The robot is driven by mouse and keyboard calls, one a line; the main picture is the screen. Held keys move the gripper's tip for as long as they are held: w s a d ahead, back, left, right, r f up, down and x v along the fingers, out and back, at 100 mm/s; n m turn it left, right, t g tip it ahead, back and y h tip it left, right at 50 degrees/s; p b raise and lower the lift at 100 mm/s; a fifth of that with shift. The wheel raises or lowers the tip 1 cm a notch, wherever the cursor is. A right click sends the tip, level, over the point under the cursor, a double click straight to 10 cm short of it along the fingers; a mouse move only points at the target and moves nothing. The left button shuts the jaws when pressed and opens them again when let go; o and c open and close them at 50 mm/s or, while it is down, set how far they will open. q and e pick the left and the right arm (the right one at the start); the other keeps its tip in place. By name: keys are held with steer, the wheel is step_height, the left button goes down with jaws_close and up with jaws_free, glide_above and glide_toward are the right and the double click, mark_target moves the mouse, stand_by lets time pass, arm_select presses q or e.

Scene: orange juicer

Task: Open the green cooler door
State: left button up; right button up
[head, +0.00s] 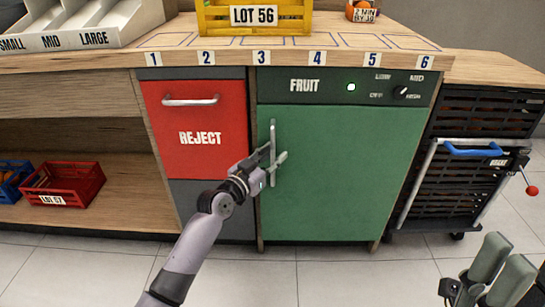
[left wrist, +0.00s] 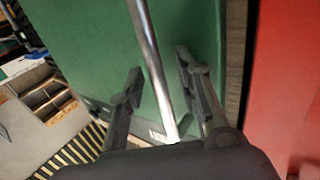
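The green cooler door (head: 335,170) is shut under a dark FRUIT panel (head: 315,87) with a lit green lamp. Its upright metal handle (head: 273,135) is near the door's left edge. My left gripper (head: 272,160) is at the handle's middle. In the left wrist view the handle bar (left wrist: 150,50) runs between the two open fingers (left wrist: 160,92), with visible gaps on both sides. My right gripper (head: 495,275) is at the lower right, away from the door; its opening is unclear.
A red REJECT drawer (head: 200,120) is left of the cooler. A black crate cart (head: 470,170) with a blue handle stands to the right. A yellow LOT 56 crate (head: 254,18) is on the counter. Tiled floor (head: 325,275) in front of the door is clear apart from my arms.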

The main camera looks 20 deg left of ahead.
arm_select(q)
steer(key=shift+c, duration=0.2)
jaws_close()
stand_by(0.6)
